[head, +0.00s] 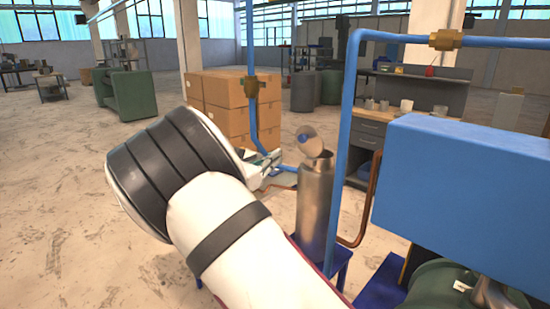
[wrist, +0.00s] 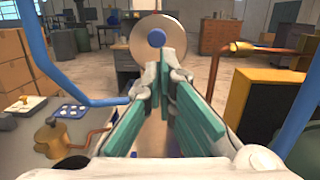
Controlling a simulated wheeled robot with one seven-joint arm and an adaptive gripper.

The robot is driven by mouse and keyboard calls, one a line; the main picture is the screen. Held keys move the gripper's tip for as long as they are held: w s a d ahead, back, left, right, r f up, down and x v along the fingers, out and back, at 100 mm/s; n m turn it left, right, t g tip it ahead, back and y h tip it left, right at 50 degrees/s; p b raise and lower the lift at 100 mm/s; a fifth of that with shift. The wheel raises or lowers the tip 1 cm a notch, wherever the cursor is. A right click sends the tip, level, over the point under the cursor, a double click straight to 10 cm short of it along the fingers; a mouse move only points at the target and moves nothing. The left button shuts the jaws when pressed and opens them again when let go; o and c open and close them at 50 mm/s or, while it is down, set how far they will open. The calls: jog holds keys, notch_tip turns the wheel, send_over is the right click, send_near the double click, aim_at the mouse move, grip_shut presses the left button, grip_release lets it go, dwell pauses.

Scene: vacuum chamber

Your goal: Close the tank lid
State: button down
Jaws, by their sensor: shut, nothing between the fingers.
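The tank (head: 313,210) is a tall, narrow metal cylinder standing right of my arm in the head view. Its round metal lid (head: 309,143) is raised and tilted at the top of the tank, so it is open. In the wrist view the lid (wrist: 125,38) is a pale disc with a blue centre, straight ahead of the fingertips. My gripper (wrist: 166,52) has green-padded fingers, shut and empty, and its tips overlap the disc's lower part in the picture. I cannot tell whether they touch it. In the head view my gripper (head: 272,160) is left of the tank and partly hidden by my arm.
A blue pipe (head: 344,150) rises just right of the tank, and a copper pipe (head: 372,200) bends beside it. A large blue box (head: 465,180) fills the right side. Cardboard boxes (head: 225,105) and a grey workbench (head: 370,130) stand behind. Open floor lies to the left.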

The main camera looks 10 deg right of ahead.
aim_at(302, 139)
jog(key=x, duration=1)
jog(key=shift+w+d+p, duration=0.2)
jog(key=shift+d+p, duration=0.1)
jog(key=shift+d+r, duration=0.1)
jog(key=shift+r, duration=0.05)
jog(key=shift+w+d+r+y, duration=0.15)
jog(key=shift+r+y, duration=0.05)
jog(key=shift+y, duration=0.1)
